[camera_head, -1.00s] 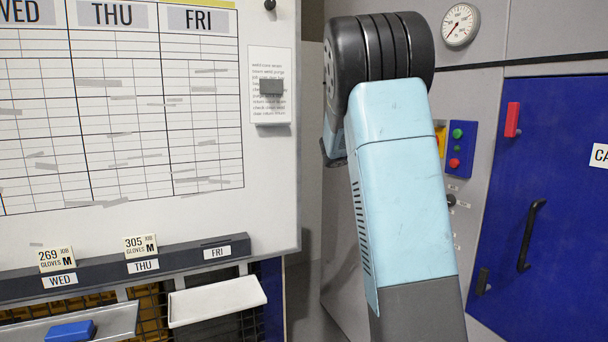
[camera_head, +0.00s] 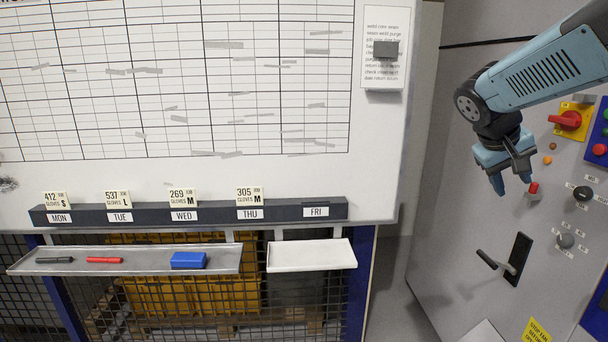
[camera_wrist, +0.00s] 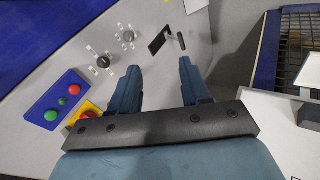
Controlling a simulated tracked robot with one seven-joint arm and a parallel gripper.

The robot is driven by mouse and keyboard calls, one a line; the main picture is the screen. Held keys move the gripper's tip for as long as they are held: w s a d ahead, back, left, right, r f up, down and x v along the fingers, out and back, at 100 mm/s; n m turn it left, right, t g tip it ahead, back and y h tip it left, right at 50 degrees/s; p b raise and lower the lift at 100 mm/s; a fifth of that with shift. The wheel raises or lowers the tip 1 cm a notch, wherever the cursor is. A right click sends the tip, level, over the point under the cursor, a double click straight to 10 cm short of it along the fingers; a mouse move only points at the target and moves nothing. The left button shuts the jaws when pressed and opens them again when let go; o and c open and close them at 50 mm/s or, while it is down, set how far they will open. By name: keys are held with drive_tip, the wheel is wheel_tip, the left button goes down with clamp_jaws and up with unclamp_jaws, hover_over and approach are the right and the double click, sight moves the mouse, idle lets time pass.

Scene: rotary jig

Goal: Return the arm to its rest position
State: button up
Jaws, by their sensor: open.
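My gripper (camera_head: 512,188) hangs at the right in the head view, at the end of my light blue arm, with its fingers pointing down. It is in front of the grey cabinet's control panel. In the wrist view the two blue fingers of my gripper (camera_wrist: 160,88) are apart with nothing between them. Beyond the fingertips the wrist view shows a black lever handle (camera_wrist: 160,42) and dark knobs (camera_wrist: 103,62) on the grey panel. No object is held.
A whiteboard (camera_head: 160,185) fills the left, with job cards on the rail (camera_head: 280,212) below. A long tray (camera_head: 135,262) holds two markers and a blue eraser (camera_head: 189,260). An empty white tray (camera_head: 311,256) is beside it. A red rotary switch (camera_head: 565,120) is near my arm.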

drive_tip(key=s+a+f+t+y, duration=0.1)
drive_tip(key=s+a+f+y, duration=0.1)
drive_tip(key=s+a, duration=0.4)
drive_tip(key=s+a+f+t+y, duration=0.2)
drive_tip(key=s+a+y, duration=0.3)
drive_tip(key=a, duration=0.7)
drive_tip(key=shift+s+n, duration=0.3)
drive_tip(key=shift+s, duration=0.9)
drive_tip(key=shift+f, duration=0.1)
